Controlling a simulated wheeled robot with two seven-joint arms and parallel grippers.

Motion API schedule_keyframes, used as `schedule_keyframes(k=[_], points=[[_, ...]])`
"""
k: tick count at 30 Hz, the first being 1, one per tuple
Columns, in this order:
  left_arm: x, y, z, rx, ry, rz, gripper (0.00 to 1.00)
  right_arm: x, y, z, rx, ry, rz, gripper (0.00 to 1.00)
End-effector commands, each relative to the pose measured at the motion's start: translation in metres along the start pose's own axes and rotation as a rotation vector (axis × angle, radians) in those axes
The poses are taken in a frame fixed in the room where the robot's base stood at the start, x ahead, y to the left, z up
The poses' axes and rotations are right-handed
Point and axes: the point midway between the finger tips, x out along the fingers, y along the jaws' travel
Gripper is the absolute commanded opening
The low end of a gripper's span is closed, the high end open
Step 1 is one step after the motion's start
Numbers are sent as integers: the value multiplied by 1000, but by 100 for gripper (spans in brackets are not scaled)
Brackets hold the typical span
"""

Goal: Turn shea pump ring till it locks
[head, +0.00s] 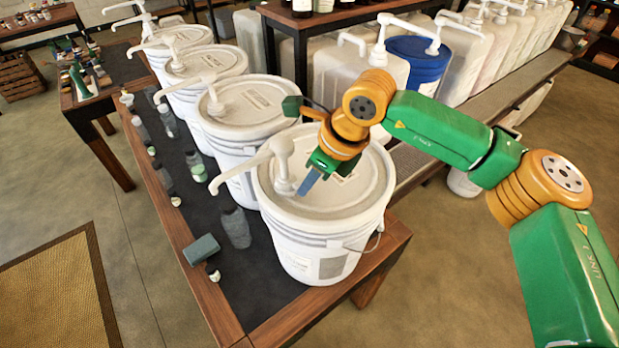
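The nearest white bucket (324,232) stands on the table with a white pump (282,160) upright in its lid. The pump's spout points down to the left. The pump ring (284,187) sits at the foot of the pump, on the lid. My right gripper (308,184) is just to the right of this ring, pointing down over the lid. Its fingers overlap in this view, so I cannot tell their gap or whether they touch the ring. No name is readable on the buckets, so I cannot confirm which is shea. My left gripper is not in view.
More white pump buckets (246,112) stand in a row behind, close to the nearest one. Large jugs (356,75) and a blue drum (420,58) stand behind my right arm.

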Motion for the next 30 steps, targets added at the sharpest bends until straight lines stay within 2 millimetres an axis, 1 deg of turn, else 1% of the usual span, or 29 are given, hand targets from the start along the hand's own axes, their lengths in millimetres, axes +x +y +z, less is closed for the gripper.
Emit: schedule_keyframes(k=[5, 7, 8, 11, 12, 15, 18, 20, 23, 30], points=[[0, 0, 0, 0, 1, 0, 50, 0, 0, 0, -1, -1, 1, 0], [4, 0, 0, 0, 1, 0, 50, 1, 1, 0, 5, -1, -2, 0], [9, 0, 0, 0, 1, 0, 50, 3, 1, -1, 15, -1, -7, 0], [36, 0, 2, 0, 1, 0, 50, 10, 6, -3, 81, -4, -38, 0], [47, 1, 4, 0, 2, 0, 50, 12, 8, -3, 121, -5, -56, 0], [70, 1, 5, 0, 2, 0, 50, 12, 13, -1, 223, -7, -99, 0], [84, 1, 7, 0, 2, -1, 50, 9, 18, 1, 315, -6, -135, 0], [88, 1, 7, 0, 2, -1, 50, 7, 20, 3, 356, -4, -151, 0], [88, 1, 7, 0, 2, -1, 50, 3, 22, 4, 392, -4, -163, 0], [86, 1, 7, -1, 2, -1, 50, 1, 22, 5, 397, -2, -163, 0]])
